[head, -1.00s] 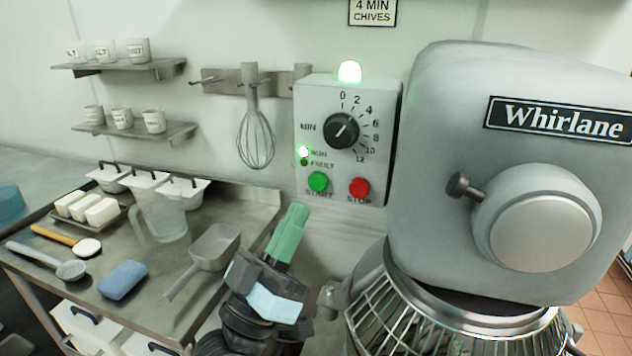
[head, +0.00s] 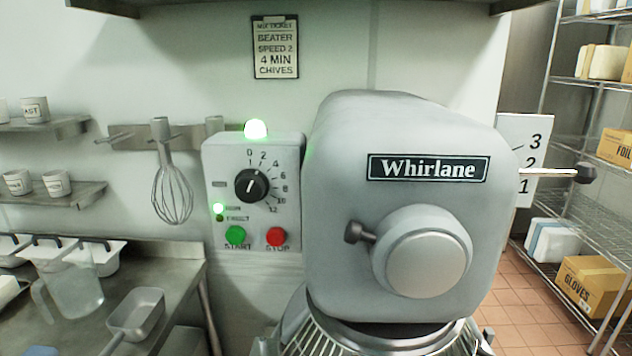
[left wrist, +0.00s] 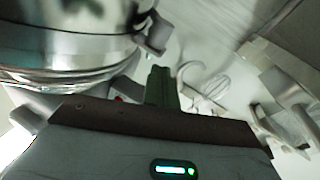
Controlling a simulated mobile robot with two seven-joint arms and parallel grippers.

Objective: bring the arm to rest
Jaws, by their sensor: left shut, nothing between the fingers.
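My left gripper (left wrist: 160,88) shows in the left wrist view, with its green fingers together and nothing between them. The bright metal bowl (left wrist: 60,55) of the mixer is close by at the upper left of that view. I cannot make out my left gripper in the head view. My right gripper is in neither view. In the head view the grey Whirlane mixer (head: 410,220) fills the middle. The control box (head: 285,205) to its left has a lit green lamp (head: 256,129) on top and a lit green run light (head: 218,208).
A steel table (head: 190,275) with a clear jug (head: 75,292) and a metal scoop (head: 137,312) stands at lower left. A whisk (head: 172,190) hangs on the wall. A wire rack (head: 575,150) with boxes stands at right, beside open tiled floor (head: 525,318).

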